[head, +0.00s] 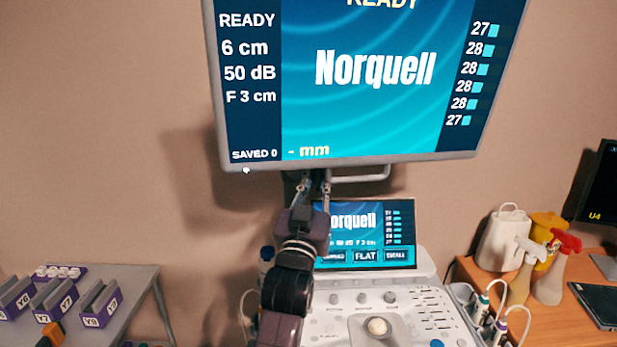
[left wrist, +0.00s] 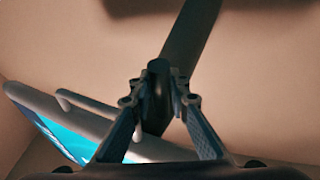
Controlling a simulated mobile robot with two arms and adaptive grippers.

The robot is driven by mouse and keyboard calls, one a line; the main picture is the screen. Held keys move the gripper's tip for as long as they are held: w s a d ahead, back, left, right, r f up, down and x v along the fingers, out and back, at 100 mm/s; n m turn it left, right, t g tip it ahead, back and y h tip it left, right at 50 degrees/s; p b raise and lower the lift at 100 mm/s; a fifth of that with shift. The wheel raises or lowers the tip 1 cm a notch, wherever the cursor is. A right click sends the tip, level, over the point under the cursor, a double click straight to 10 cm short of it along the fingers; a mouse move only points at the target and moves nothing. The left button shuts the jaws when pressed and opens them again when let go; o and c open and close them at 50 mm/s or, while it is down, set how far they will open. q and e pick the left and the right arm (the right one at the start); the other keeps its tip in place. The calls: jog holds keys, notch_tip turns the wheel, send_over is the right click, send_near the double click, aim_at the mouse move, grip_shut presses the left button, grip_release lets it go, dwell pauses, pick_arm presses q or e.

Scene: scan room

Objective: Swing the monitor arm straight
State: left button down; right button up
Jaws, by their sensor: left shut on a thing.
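The large monitor (head: 360,80) hangs at the top of the head view, its screen reading "Norquell" and its lower edge tilted. A pale handle (head: 360,177) juts from its lower edge. The dark monitor arm (left wrist: 190,45) runs down from the top of the left wrist view. My left gripper (head: 314,187) is just below the monitor, left of the handle. In the left wrist view its two fingers (left wrist: 158,88) are closed around the end of the dark arm. The monitor's edge and handle (left wrist: 85,112) show at the left there. My right gripper is not in view.
Below stands the ultrasound console (head: 375,315) with a small touch screen (head: 365,237), partly hidden by my left arm. A grey table (head: 130,290) with labelled purple holders is at left. A wooden desk (head: 480,272) at right carries spray bottles (head: 550,280). The wall between is bare.

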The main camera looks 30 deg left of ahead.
pick_arm(q)
jog(key=shift+w+d, duration=0.1)
jog(key=c, duration=1.9)
grip_release()
jog(key=shift+o, duration=0.4)
jog(key=shift+w, duration=0.1)
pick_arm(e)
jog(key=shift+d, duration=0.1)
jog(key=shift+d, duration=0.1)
pick_arm(q)
jog(key=v, duration=0.7)
jog(key=shift+s, duration=0.3)
jog(key=shift+f, duration=0.1)
